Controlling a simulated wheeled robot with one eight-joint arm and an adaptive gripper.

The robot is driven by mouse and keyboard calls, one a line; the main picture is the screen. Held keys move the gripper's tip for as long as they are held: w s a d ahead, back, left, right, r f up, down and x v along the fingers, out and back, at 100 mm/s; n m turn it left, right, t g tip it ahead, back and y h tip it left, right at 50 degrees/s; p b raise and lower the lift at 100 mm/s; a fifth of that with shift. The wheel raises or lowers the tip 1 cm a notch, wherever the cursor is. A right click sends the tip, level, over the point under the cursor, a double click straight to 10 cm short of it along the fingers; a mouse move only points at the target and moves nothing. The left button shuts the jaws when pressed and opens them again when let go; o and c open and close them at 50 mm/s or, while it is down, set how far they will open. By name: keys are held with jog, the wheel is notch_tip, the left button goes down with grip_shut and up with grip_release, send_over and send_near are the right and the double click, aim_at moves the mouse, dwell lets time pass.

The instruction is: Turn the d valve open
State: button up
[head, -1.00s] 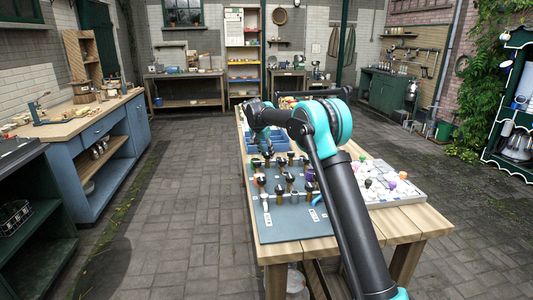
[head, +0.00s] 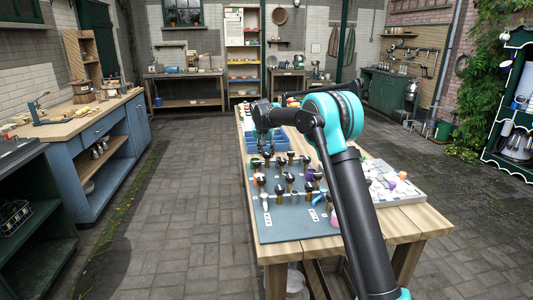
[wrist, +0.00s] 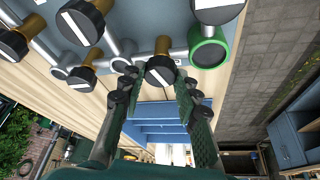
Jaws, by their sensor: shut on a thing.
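A valve panel (head: 268,229) lies on the wooden table, carrying several black-knobbed valves with brass stems and grey pipes. My gripper (wrist: 158,82) has its fingers on either side of one black knob (wrist: 161,73) with a pale mark, and it is shut on that knob. The knob's brass stem (wrist: 162,46) shows behind it. In the head view my gripper (head: 266,150) is at the far end of the panel, where the fingertips and gripped knob are too small to make out. White labels (head: 285,215) on the panel are too small to read, so I cannot tell which valve is d.
Other black knobs (wrist: 82,22) stand close to the left of my fingers. A green-ringed pipe end (wrist: 209,48) is on the right. Blue bins (head: 250,143) stand beyond the panel. A light tray of loose pieces (head: 408,196) lies to the right.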

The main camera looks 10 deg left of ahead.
jog(key=n+y, duration=0.1)
jog(key=n, duration=0.1)
jog(key=n+y, duration=0.1)
jog(key=n, duration=0.4)
jog(key=shift+w+d+y, duration=0.1)
jog(key=shift+d+y, duration=0.15)
jog(key=shift+y, duration=0.15)
jog(key=n+g+y, duration=0.1)
jog(key=n, duration=0.2)
jog(key=n+g, duration=0.1)
jog(key=n, duration=0.2)
jog(key=shift+w+d+n+y, duration=0.1)
jog(key=shift+n+y, duration=0.2)
jog(key=shift+y, duration=0.1)
jog(key=o, duration=1.2)
jog(key=shift+c, duration=0.2)
jog(key=shift+r, duration=0.15)
jog(key=v, duration=1.1)
jog(key=shift+r, duration=0.35)
jog(key=shift+d, duration=0.15)
